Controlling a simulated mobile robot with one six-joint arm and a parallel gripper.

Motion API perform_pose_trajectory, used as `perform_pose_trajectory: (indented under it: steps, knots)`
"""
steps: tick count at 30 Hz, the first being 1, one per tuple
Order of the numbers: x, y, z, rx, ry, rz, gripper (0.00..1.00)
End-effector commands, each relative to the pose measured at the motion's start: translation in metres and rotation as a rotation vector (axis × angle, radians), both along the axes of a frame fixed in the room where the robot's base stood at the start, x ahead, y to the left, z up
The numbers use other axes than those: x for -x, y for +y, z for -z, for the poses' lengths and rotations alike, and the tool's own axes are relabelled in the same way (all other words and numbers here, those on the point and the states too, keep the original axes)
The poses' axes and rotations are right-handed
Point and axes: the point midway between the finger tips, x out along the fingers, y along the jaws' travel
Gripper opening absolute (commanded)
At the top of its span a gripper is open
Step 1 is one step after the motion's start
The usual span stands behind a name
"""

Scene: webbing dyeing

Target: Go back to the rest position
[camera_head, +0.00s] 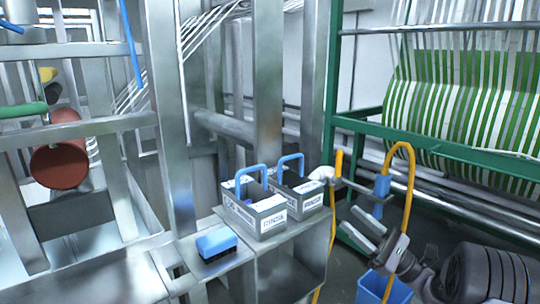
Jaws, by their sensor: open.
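My gripper (362,228) is at the lower right, at the end of my dark arm. Its two grey fingers are spread apart, with nothing seen between them. It points up and left, in front of the green frame and right of the metal stand. In the picture it is clear of the two grey boxes and the blue block. Part of my arm is cut off by the lower right edge.
Two grey boxes with blue handles, the left (259,219) and right (303,200), stand on a metal stand (290,241). A blue block (216,245) lies on a lower ledge. A blue bin (372,287), yellow hose (409,185) and green frame (450,150) surround my gripper.

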Motion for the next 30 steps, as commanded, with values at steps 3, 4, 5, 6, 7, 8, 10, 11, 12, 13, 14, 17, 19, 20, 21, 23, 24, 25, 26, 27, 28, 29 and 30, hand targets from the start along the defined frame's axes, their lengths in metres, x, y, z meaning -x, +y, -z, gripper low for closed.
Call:
perform_pose_trajectory:
  steps: [3,4,5,6,7,8,10,11,12,13,14,17,19,20,21,23,24,25,26,27,28,29,30]
  knots:
    - [0.026,0.055,-0.021,0.168,-0.003,-0.120,0.41]
    - [0.036,0.072,-0.025,0.223,-0.003,-0.156,0.41]
    - [0.047,0.088,-0.028,0.285,-0.005,-0.193,0.41]
    - [0.067,0.112,-0.032,0.382,-0.009,-0.248,0.41]
    - [0.085,0.130,-0.033,0.467,-0.013,-0.293,0.41]
    - [0.107,0.149,-0.033,0.566,-0.022,-0.340,0.41]
    - [0.169,0.185,-0.025,0.851,-0.060,-0.444,0.41]
    - [0.197,0.193,-0.017,0.984,-0.083,-0.477,0.41]
    - [0.231,0.197,-0.005,1.162,-0.121,-0.506,0.41]
    - [0.253,0.195,0.003,1.293,-0.156,-0.516,0.41]
    - [0.273,0.190,0.012,1.421,-0.195,-0.516,0.41]
    - [0.315,0.160,0.034,1.792,-0.342,-0.452,0.41]
    - [0.328,0.140,0.040,1.981,-0.444,-0.377,0.41]
    - [0.331,0.132,0.041,2.042,-0.484,-0.344,0.41]
    - [0.334,0.125,0.041,2.107,-0.528,-0.304,0.41]
    - [0.335,0.117,0.040,2.173,-0.575,-0.259,0.41]
    - [0.335,0.114,0.040,2.198,-0.596,-0.239,0.41]
    - [0.335,0.112,0.040,2.210,-0.604,-0.230,0.41]
    - [0.335,0.111,0.040,2.218,-0.609,-0.225,0.41]
    - [0.335,0.111,0.040,2.218,-0.609,-0.225,0.41]
    - [0.335,0.111,0.040,2.218,-0.609,-0.225,0.41]
    - [0.335,0.111,0.040,2.218,-0.609,-0.225,0.41]
    - [0.335,0.111,0.040,2.218,-0.609,-0.225,0.41]
